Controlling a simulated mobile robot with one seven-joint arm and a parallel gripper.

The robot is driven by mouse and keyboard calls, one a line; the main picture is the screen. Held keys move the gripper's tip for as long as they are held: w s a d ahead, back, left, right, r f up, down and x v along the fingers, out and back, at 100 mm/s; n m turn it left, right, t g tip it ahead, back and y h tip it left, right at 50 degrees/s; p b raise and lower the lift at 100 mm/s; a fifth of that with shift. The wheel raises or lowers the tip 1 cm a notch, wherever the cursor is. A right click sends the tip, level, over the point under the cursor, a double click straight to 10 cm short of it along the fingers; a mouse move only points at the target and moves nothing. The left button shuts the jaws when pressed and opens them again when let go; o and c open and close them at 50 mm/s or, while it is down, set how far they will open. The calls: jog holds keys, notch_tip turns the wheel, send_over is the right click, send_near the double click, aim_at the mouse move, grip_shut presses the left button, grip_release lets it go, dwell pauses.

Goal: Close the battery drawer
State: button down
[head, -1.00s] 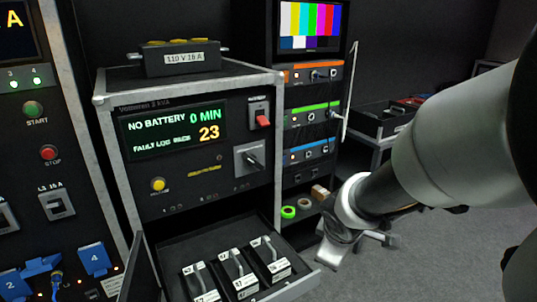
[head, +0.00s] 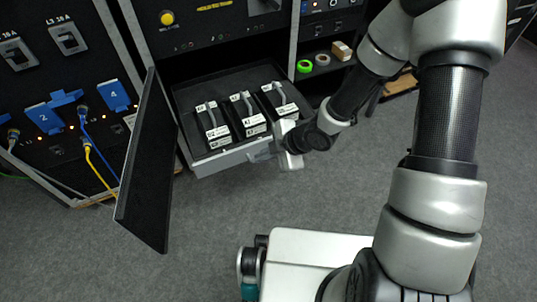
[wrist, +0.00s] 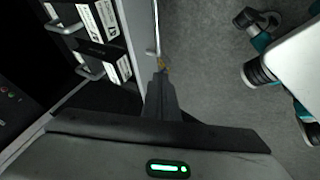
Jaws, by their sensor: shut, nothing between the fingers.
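The battery drawer (head: 218,160) is pulled out of the cabinet's lower bay, with its grey front facing the open floor. Three black battery packs (head: 247,116) with grey handles and white labels stand in it. My gripper (head: 259,154) is shut and empty at the right part of the drawer front, on its outer side. In the wrist view the closed fingertips (wrist: 161,68) point along the drawer's front edge (wrist: 140,38), very close to it. I cannot tell whether they touch. The packs show at the upper left there.
A black door panel (head: 150,165) hangs open to the left of the drawer. Blue and yellow cables (head: 88,140) run down from sockets at the far left. Green tape (head: 305,66) lies on a shelf at right. The floor in front is clear up to my base.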

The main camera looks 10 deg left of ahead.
aim_at(242, 153)
jog(key=w+a+f, duration=0.1)
jog(key=a, duration=0.1)
jog(key=w+a+f+b, duration=0.1)
jog(key=w+a+f, duration=0.1)
jog(key=shift+w+f, duration=0.3)
jog(key=shift+w+a, duration=0.3)
jog(key=shift+w, duration=0.1)
jog(key=shift+w, duration=0.1)
